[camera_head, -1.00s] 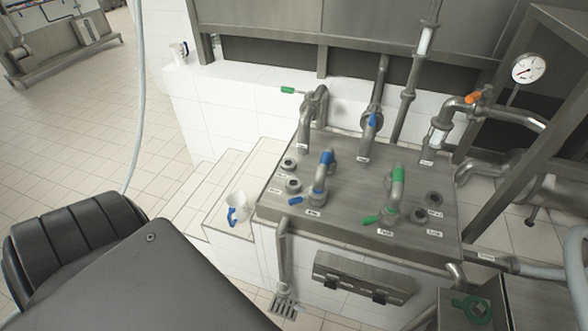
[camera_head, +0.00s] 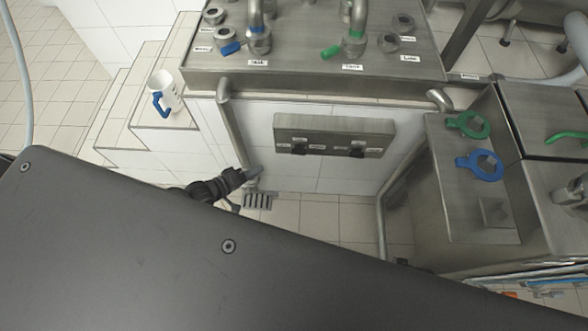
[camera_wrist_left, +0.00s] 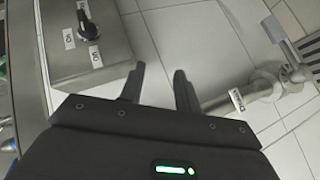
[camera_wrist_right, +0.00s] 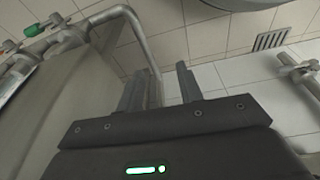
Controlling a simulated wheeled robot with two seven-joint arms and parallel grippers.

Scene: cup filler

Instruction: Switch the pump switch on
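The switch box (camera_head: 335,135) is a grey metal panel on the white tiled wall below the counter. It carries two black rotary knobs, a left one (camera_head: 299,149) and a right one (camera_head: 357,153); I cannot read which is the pump switch. My left gripper (camera_head: 252,174) is below and left of the box, apart from it. In the left wrist view one black knob (camera_wrist_left: 87,24) with small white labels shows at the upper left, beyond the fingers. The left gripper fingers (camera_wrist_left: 160,84) are apart and empty.
A metal counter (camera_head: 300,80) with pipes and valves stands above the box. A vertical drain pipe (camera_head: 233,130) runs close to my left gripper. A white mug (camera_head: 166,90) stands on a tiled step. A metal cabinet (camera_head: 440,170) with green and blue handles is at right.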

